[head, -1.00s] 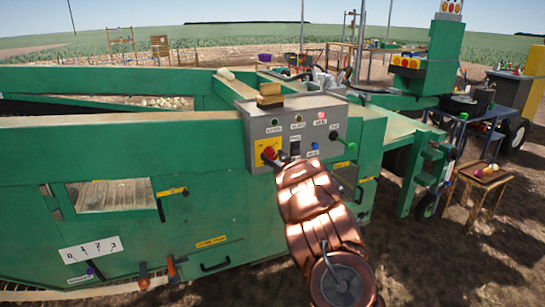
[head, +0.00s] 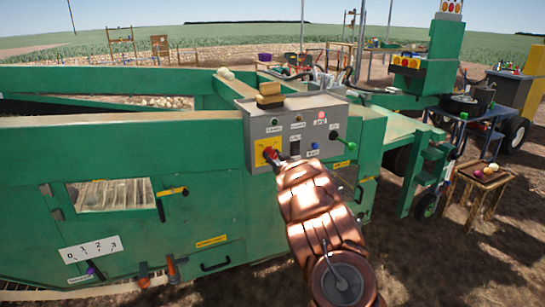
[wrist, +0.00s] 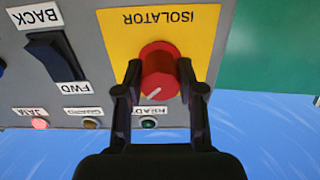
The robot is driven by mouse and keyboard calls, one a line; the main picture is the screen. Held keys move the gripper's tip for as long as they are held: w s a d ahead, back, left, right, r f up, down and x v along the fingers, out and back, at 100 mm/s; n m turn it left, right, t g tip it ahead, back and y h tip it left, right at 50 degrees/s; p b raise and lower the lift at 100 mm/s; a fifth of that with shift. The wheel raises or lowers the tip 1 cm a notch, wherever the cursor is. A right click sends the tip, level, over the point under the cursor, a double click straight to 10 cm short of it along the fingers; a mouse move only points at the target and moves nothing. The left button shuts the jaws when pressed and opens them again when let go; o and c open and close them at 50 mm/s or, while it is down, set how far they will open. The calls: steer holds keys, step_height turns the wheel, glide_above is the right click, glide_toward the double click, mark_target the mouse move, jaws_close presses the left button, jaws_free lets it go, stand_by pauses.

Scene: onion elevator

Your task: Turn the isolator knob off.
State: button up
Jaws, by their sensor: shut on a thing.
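The red isolator knob (wrist: 158,66) sits on a yellow plate marked ISOLATOR (wrist: 112,30), which shows upside down in the wrist view. A white pointer mark on the knob is at its lower left there. My gripper (wrist: 160,80) has one dark finger on each side of the knob and is shut on it. In the head view the yellow plate (head: 260,151) is at the lower left of the grey control box (head: 294,125), and my gripper (head: 273,157) reaches it from the lower right. My fingers partly cover the knob there.
A black BACK/FWD rocker switch (wrist: 54,57) is beside the plate. Small lamps, including a lit red one (wrist: 40,124), line the panel. A green-ended lever (head: 349,145) sticks out on the box's right. A yellow-brown block (head: 270,95) rests on top.

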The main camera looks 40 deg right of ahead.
steer(key=shift+c, duration=0.7)
steer(key=shift+f+n+b, duration=0.1)
steer(key=shift+n+b, duration=0.2)
steer(key=shift+b, duration=0.05)
steer(key=shift+n+b, duration=0.9)
steer(key=shift+b, duration=0.05)
steer(key=n+b, duration=0.4)
steer(key=n, duration=0.1)
steer(key=shift+f+b, duration=0.15)
steer(key=shift+b, duration=0.2)
steer(key=n+b, duration=0.3)
steer(key=n, duration=0.1)
steer(key=shift+a, duration=0.1)
steer(key=n+b, duration=0.2)
steer(key=shift+n+b, duration=0.3)
steer(key=shift+n, duration=0.1)
steer(key=shift+n+b, duration=1.45)
steer(key=shift+n, duration=0.35)
steer(key=shift+r, duration=0.2)
